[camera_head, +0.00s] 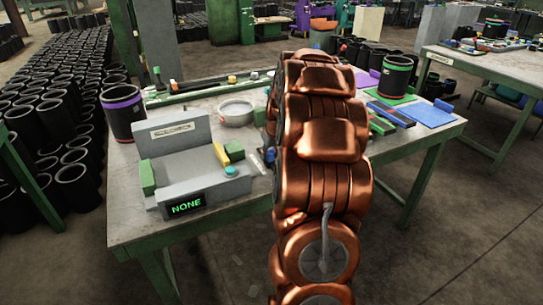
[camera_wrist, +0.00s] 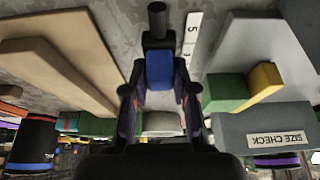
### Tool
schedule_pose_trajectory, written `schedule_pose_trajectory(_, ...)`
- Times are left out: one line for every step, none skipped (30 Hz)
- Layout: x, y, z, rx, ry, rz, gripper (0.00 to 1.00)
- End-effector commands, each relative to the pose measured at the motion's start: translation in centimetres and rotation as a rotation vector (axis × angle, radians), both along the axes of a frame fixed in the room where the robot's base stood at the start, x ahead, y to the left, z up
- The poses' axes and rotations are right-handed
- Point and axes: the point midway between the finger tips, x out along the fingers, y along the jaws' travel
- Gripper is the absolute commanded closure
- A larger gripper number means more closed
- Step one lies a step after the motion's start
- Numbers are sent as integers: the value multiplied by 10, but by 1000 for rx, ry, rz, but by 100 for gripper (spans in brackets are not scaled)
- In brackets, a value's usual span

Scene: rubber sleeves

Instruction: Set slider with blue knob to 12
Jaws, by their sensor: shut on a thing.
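In the wrist view, my gripper (camera_wrist: 160,88) has its two dark fingers on either side of a blue knob (camera_wrist: 159,68) and is shut on it. A black cylindrical piece (camera_wrist: 156,22) stands just beyond the knob, above it in the picture. A pale scale strip (camera_wrist: 192,35) runs beside them, with a 5 legible; other marks and the slider's exact setting cannot be read. In the head view my copper-coloured arm covers the middle of the table and hides the gripper and most of the slider.
Right of my arm are a blue mat (camera_head: 430,114) and a green-banded sleeve (camera_head: 396,76).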

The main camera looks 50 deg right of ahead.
Motion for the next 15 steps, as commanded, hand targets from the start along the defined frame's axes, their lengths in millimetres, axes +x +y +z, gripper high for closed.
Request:
schedule_pose_trajectory(7, -2, -2, -1, 0, 2, 100)
schedule_pose_trajectory(11, -4, -1, -2, 1, 1, 100)
schedule_pose_trajectory(16, -6, -1, -2, -1, 1, 100)
schedule_pose_trajectory(20, -7, -1, -2, -1, 1, 100)
schedule_pose_trajectory(23, -8, -1, 0, 0, 1, 100)
schedule_pose_trajectory(28, -10, -1, 0, 0, 1, 100)
schedule_pose_trajectory(32, -11, -1, -1, -1, 1, 100)
schedule_pose_trajectory(36, -13, -1, -2, -1, 1, 100)
schedule_pose_trajectory(41, -15, 0, -2, -3, 0, 100)
schedule_pose_trajectory(45, -16, -1, -2, -3, 0, 100)
schedule_pose_trajectory(48, -17, -1, -2, -3, 0, 100)
schedule_pose_trajectory(52, -18, -1, -2, -1, 1, 100)
schedule_pose_trajectory(55, -19, 0, -2, -1, 1, 100)
schedule_pose_trajectory(57, -20, 0, -2, -1, 1, 100)
schedule_pose_trajectory(61, -21, 0, -2, -1, -1, 100)
